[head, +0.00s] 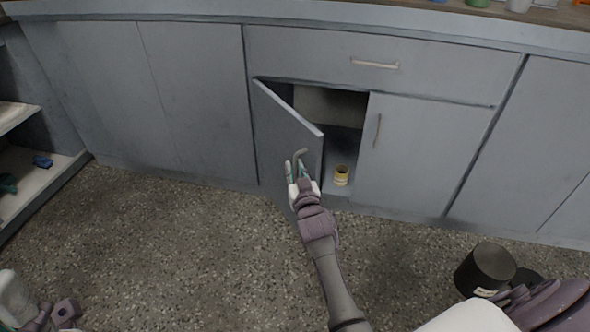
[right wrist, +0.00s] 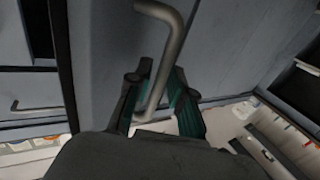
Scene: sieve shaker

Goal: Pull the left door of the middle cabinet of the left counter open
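The left door (head: 287,135) of the middle cabinet stands partly open, swung out from its left edge. Its bar handle (right wrist: 172,40) is near the free edge and also shows at the gripper in the head view. My right gripper (head: 297,170) is at this handle from the front. In the right wrist view its teal-padded fingers (right wrist: 161,80) lie close on both sides of the bar and appear shut on it. The right door (head: 425,145) of the same cabinet is shut. My left gripper does not show; only parts of my body show at the lower left.
A small yellow container (head: 341,176) stands inside the cabinet near the opening. A drawer (head: 440,70) above is shut. Neighbouring cabinet doors (head: 190,90) are shut. An open shelf (head: 40,180) stands at the far left. The speckled floor (head: 180,240) before the door is clear.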

